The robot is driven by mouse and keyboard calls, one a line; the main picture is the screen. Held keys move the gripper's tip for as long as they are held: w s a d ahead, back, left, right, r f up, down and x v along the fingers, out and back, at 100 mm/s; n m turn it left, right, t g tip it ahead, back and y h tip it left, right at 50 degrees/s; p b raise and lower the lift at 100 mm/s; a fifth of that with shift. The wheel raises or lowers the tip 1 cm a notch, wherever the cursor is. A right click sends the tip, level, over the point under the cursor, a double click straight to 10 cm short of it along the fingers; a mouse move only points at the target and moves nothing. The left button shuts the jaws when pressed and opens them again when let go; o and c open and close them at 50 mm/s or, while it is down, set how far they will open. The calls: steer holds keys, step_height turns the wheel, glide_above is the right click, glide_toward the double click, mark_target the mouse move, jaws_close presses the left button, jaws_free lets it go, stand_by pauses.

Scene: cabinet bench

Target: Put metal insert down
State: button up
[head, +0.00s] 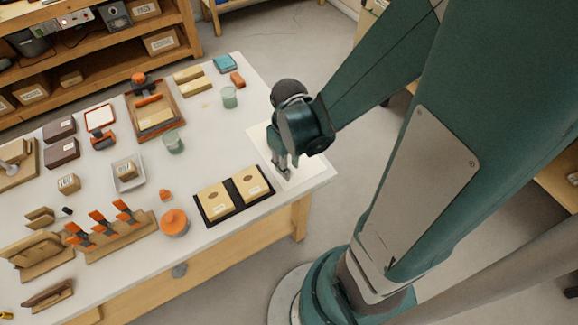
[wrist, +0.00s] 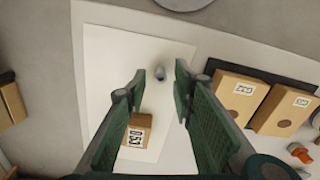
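The metal insert (wrist: 160,73) shows in the wrist view as a small grey round piece over the white sheet (wrist: 105,62). It lies between my fingertips, with a visible gap on each side. My gripper (wrist: 161,74) is open, its two green fingers apart. I cannot tell the exact height of the fingertips above the sheet. In the head view my gripper (head: 281,165) points down over the white sheet (head: 312,172) at the bench's right end. The insert cannot be made out there.
A small cardboard box (wrist: 137,128) marked with a label lies on the sheet, close to the left finger. A black tray (head: 208,215) with two labelled boxes stands beside the sheet. An orange round container (head: 174,223) and a glass jar (head: 229,97) stand further off.

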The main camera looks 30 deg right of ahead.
step_height(320, 180, up, 11)
steer(key=p, duration=0.3)
stand_by(0.5)
stand_by(0.6)
steer(key=a+r+m+t, duration=0.1)
steer(key=a+r+t, duration=0.1)
steer(key=r, duration=0.6)
steer(key=a+r+m+t, duration=0.1)
steer(key=a+r+t, duration=0.2)
steer(key=r, duration=0.6)
steer(key=shift+w+a+t, duration=0.25)
steer(key=shift+w+t, duration=0.05)
steer(key=shift+t, duration=0.8)
steer(key=shift+o, duration=0.5)
steer(key=shift+w+a, duration=0.1)
